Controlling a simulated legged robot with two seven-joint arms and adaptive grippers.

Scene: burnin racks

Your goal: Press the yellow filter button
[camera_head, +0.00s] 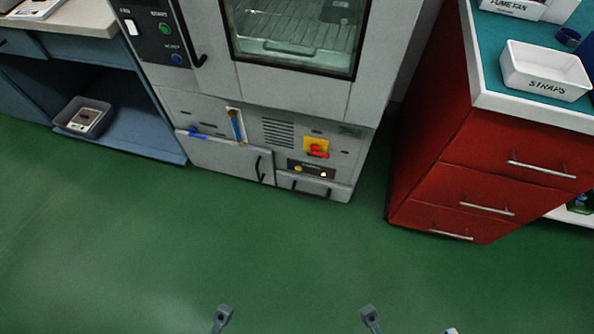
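The grey oven cabinet stands at the top centre. I cannot read any label or tell which is the filter button. Above the panel is a yellow plate with a red rotary switch (317,149). Tips of my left gripper (222,317) and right gripper (370,317) show at the bottom edge, far from the panel and touching nothing. The rest of both is out of frame.
A red drawer cabinet (430,185) with metal handles stands to the right, with a white STRAPS bin (545,72) on top. A blue bench with a grey bin (84,117) on its lower shelf is to the left. The green floor (290,250) before the oven is clear.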

